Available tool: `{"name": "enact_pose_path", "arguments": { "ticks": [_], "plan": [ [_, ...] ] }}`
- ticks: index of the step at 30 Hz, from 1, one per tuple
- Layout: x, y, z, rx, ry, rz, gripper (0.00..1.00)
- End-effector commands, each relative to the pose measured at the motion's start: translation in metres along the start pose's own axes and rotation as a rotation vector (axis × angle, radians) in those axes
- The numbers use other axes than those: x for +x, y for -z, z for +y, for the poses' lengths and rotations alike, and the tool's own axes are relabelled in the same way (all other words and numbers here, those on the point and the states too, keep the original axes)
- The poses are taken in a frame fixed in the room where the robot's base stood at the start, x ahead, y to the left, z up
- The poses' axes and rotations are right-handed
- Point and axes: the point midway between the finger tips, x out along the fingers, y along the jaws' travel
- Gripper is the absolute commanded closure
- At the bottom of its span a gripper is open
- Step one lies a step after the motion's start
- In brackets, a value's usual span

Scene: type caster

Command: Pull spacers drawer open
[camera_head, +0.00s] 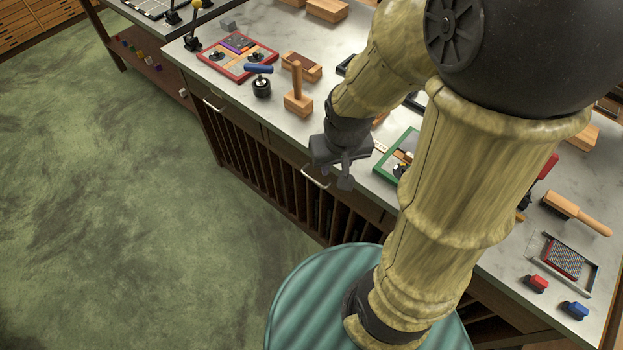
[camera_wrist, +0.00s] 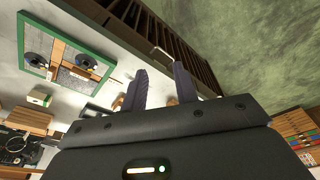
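My gripper (camera_head: 338,176) hangs near the front edge of the workbench, close to a pale bar handle (camera_head: 315,177) on a drawer front. In the wrist view its two fingers (camera_wrist: 161,70) are apart with nothing between them. The handle (camera_wrist: 161,51) shows just beyond the fingertips, which look apart from it. A second pale handle (camera_head: 213,104) sits on the drawer front farther left. Both drawers look shut. I cannot read a spacers label on either one.
Dark vertical slots (camera_head: 250,165) lie below the drawers. A round teal surface (camera_head: 310,300) is at the bottom. The green floor (camera_head: 120,200) is clear.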

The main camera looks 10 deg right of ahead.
Motion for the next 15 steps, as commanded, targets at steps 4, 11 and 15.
{"name": "enact_pose_path", "arguments": {
  "ticks": [4, 11, 15],
  "plan": [
    [0.055, -0.004, -0.012, -0.022, -0.018, -0.097, 0.71],
    [0.144, -0.013, -0.026, -0.070, -0.127, -0.249, 0.71],
    [0.195, -0.020, -0.030, -0.113, -0.236, -0.314, 0.71]
  ]
}}
